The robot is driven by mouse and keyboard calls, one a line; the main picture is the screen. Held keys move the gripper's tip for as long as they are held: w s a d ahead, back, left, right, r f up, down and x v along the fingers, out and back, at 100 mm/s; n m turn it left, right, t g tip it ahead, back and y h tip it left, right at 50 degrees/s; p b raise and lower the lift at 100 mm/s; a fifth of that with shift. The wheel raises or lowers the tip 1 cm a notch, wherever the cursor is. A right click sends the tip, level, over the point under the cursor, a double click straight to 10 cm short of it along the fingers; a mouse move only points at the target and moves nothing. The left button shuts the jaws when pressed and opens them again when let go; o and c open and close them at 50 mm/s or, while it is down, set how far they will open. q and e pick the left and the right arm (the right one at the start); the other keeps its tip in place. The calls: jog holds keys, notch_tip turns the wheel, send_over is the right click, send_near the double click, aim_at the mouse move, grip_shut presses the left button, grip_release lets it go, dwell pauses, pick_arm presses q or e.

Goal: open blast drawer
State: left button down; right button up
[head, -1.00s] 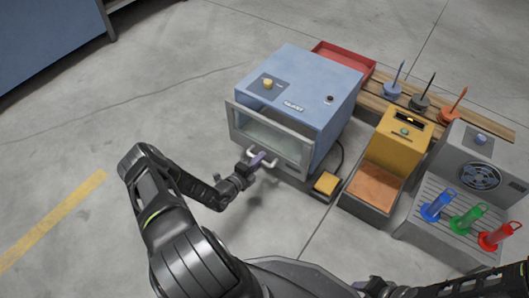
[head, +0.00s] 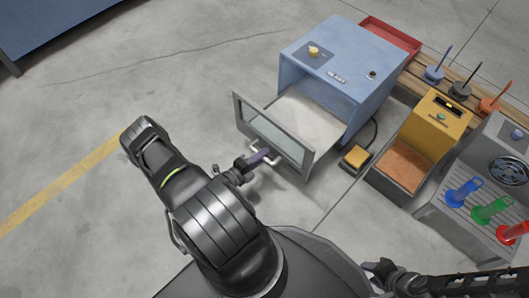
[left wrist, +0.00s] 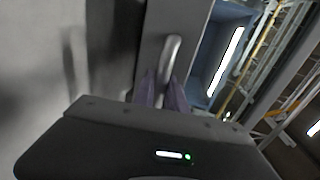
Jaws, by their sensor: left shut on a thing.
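The blue blast box (head: 345,62) stands right of centre in the head view. Its drawer (head: 298,118) is pulled well out toward me, with a grey windowed front (head: 272,137) and a pale, bare inside. My left gripper (head: 262,157) is shut on the drawer's handle (head: 278,160), a light bar low on the front. The left wrist view shows the handle (left wrist: 172,55) between the purple fingers (left wrist: 160,92). My right gripper (head: 378,268) is low at the right, apart from everything; its fingers are too small to read.
A yellow pedal (head: 355,157) lies on the floor right of the drawer. A yellow unit with an orange tray (head: 405,166) and a grey fan bench (head: 455,215) with coloured tools stand further right. A red tray (head: 392,36) is behind. Floor left of the drawer is clear.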

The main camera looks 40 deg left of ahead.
pick_arm(q)
jog(key=c, duration=1.4)
grip_release()
jog(key=p+v, duration=0.2)
jog(key=v, duration=0.5)
jog(key=shift+s, duration=0.4)
jog(key=shift+r, duration=0.1)
